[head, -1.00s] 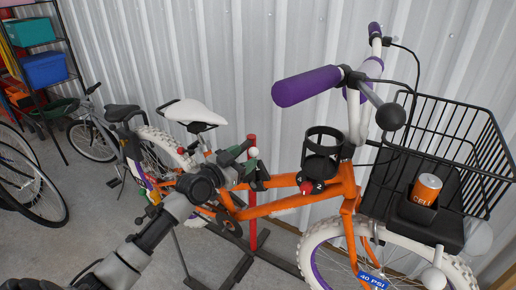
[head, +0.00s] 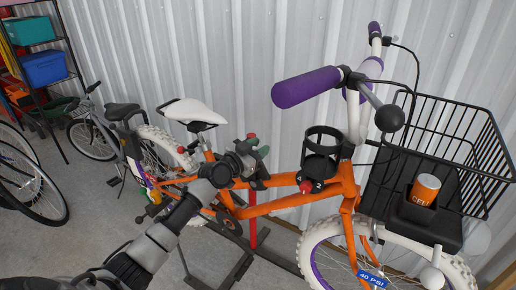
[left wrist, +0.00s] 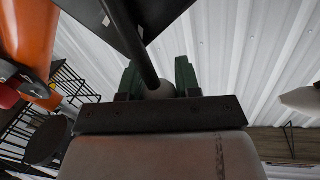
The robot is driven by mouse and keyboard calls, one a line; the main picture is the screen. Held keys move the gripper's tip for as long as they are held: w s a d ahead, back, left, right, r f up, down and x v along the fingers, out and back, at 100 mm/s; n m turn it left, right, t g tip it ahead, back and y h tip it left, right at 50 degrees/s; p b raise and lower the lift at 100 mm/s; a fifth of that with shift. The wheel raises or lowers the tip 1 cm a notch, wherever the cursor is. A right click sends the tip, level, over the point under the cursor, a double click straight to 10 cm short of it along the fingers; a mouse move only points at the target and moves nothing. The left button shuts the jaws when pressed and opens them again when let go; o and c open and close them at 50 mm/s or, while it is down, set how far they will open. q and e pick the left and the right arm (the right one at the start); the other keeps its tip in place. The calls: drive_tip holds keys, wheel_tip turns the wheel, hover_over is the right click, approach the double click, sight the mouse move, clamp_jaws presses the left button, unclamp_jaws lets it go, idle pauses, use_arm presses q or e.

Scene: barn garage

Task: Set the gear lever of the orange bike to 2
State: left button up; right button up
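The orange bike (head: 275,206) stands beside the corrugated wall. Its red gear lever (head: 306,187) sits on the frame below the black cup holder, beside a black dial plate (head: 319,186) marked 2; another mark to its left is too small to read surely. I cannot tell its exact setting. My left gripper (head: 258,148) is left of the lever, apart from it, with its green fingers spread. In the left wrist view, the green fingers (left wrist: 160,80) stand on either side of a pale knob (left wrist: 160,91) on a black rod; contact is unclear. My right gripper is out of view.
The handlebar (head: 307,87) and black basket (head: 480,150), near an orange can (head: 426,188), are at the right. Other bikes (head: 90,135) and a shelf (head: 45,68) are at the left.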

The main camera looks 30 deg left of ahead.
use_arm(q)
clamp_jaws()
drive_tip(key=a+n+b, duration=0.2)
drive_tip(key=b, duration=0.2)
drive_tip(key=a+f+n+b, duration=0.1)
drive_tip(key=a+n+b, duration=0.1)
drive_tip(key=b, duration=0.2)
drive_tip(key=shift+w+a+f+t+b, duration=0.1)
drive_tip(key=shift+a+f+t+b, duration=0.1)
drive_tip(key=shift+a+t+b, duration=0.2)
drive_tip(key=shift+a+f+n+b, duration=0.1)
drive_tip(key=shift+a+n+b, duration=0.7)
drive_tip(key=shift+n+b, duration=0.35)
drive_tip(key=o, duration=0.7)
unclamp_jaws()
drive_tip(key=b+v, duration=0.1)
drive_tip(key=v, duration=1)
drive_tip(key=shift+f, duration=0.1)
drive_tip(key=shift+w, duration=0.1)
